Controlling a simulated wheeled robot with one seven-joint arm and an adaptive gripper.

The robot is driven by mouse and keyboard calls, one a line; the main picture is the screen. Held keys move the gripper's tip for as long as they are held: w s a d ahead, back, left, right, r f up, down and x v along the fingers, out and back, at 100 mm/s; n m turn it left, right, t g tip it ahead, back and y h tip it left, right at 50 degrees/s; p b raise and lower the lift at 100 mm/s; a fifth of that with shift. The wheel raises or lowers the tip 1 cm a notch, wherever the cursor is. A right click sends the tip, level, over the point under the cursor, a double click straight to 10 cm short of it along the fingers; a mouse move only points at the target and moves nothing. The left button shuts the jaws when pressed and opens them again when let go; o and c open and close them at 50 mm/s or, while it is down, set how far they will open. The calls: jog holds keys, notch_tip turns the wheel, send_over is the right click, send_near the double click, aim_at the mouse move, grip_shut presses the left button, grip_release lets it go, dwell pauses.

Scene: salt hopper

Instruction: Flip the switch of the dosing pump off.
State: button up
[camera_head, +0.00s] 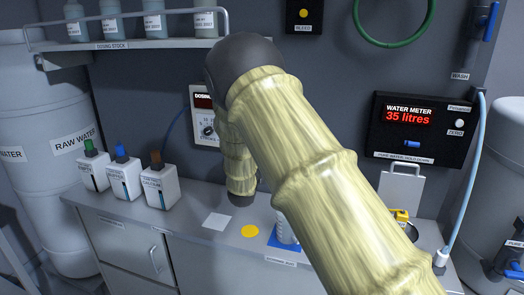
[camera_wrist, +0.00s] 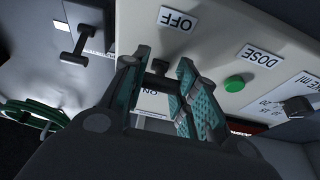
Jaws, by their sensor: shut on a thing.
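The dosing pump (camera_head: 203,128) is a pale box on the back wall, partly hidden by my arm in the head view. In the wrist view its pale face (camera_wrist: 215,60) appears upside down, with a sign OFF (camera_wrist: 177,19), a sign DOSE, a green button (camera_wrist: 234,82) and a dial (camera_wrist: 296,106). The small dark switch (camera_wrist: 160,67) sits between the OFF sign and the partly covered ON sign (camera_wrist: 153,93). My gripper (camera_wrist: 163,62) has its teal-padded fingers shut on the switch, one on each side. Which way the switch is thrown I cannot tell.
A second dark lever (camera_wrist: 84,42) stands on a grey plate beside the pump. Three white bottles (camera_head: 160,187), a yellow disc (camera_head: 250,231) and a blue mat (camera_head: 275,240) are on the counter (camera_head: 190,229). A water meter (camera_head: 421,128) reads 35 litres at right.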

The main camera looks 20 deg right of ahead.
jog(key=shift+f+t+b, duration=0.15)
jog(key=shift+t+b, duration=0.25)
jog(key=shift+b, duration=0.35)
jog(key=o, duration=1)
jog(key=shift+o, duration=0.2)
jog(key=v, duration=1.2)
jog(key=shift+w+a, duration=0.1)
